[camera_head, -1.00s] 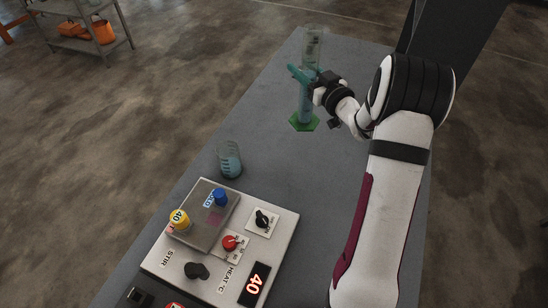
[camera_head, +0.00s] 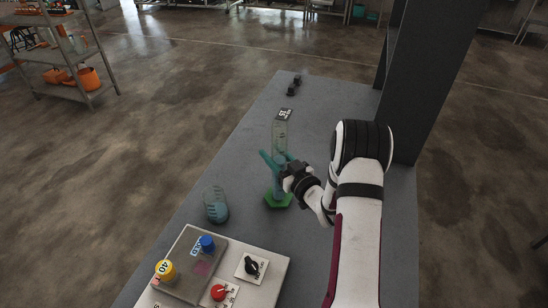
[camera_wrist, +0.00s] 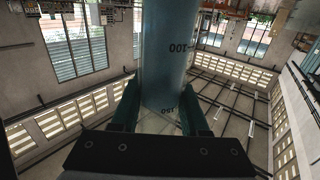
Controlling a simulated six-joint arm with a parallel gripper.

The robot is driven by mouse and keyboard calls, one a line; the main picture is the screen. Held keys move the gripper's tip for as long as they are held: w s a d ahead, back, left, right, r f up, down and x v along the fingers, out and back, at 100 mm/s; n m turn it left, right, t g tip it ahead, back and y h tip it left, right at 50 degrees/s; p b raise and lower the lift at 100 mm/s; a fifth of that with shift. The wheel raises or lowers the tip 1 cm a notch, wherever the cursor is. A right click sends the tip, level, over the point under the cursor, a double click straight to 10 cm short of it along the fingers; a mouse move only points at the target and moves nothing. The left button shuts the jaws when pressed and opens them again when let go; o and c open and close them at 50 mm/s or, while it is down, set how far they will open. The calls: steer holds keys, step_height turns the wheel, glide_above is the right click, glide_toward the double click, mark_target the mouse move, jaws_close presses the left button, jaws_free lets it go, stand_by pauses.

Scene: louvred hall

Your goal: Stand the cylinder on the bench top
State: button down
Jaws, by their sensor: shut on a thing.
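The cylinder (camera_head: 281,135) is a clear graduated tube with a green six-sided foot (camera_head: 278,200). In the head view it is close to upright over the bench top (camera_head: 330,260), foot downward. I cannot tell whether the foot touches the bench. My gripper (camera_head: 279,163) is shut on the middle of the tube with teal fingers, reaching in from the right. In the wrist view the bluish tube (camera_wrist: 168,50) runs between the two fingers, with the marks 100 and 150 showing. The wrist view does not show the foot.
A beaker (camera_head: 215,206) with bluish contents stands left of the foot. Small dark objects (camera_head: 292,87) lie at the bench's far end. A dark column (camera_head: 425,90) rises at the right. Bench around the foot is clear.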

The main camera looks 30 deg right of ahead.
steer(key=shift+f, duration=0.55)
steer(key=shift+f, duration=0.15)
steer(key=shift+c, duration=2.1)
jaws_free()
